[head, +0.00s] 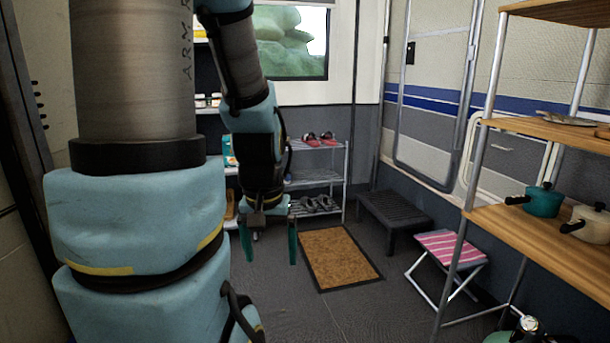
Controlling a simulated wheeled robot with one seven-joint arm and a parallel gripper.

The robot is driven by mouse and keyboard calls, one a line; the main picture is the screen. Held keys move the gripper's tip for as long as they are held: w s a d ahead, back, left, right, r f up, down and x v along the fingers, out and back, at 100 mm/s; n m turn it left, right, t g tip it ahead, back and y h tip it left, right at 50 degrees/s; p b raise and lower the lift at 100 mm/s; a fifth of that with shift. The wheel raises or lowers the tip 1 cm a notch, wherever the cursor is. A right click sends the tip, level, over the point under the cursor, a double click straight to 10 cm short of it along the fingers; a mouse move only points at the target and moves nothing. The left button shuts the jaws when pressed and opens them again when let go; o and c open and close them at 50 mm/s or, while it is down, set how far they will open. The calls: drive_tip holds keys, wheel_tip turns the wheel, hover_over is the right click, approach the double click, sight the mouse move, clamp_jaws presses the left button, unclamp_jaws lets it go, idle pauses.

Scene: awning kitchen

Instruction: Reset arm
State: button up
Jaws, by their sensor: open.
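My gripper (269,247) hangs at the end of my arm, left of the middle of the head view. It points down, and its two dark green fingers are apart with nothing between them. Floor shows behind and below the fingers. My arm comes down from the top of the view in blue covers and grey links. The large upper part of my arm fills the left side and hides what lies behind it.
A brown doormat (340,258) lies right of my gripper. Behind stands a shoe rack (318,180), with a dark step stool (394,212) and a pink striped folding stool (449,250) further right. A wooden shelf unit (545,240) holding pots stands at the right. Grey floor between is clear.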

wheel_tip(320, 180, up, 21)
drive_tip(key=p, duration=1.8)
drive_tip(key=shift+p, duration=0.3)
drive_tip(key=shift+o, duration=0.6)
drive_tip(key=shift+r, duration=0.1)
drive_tip(key=shift+c, duration=0.2)
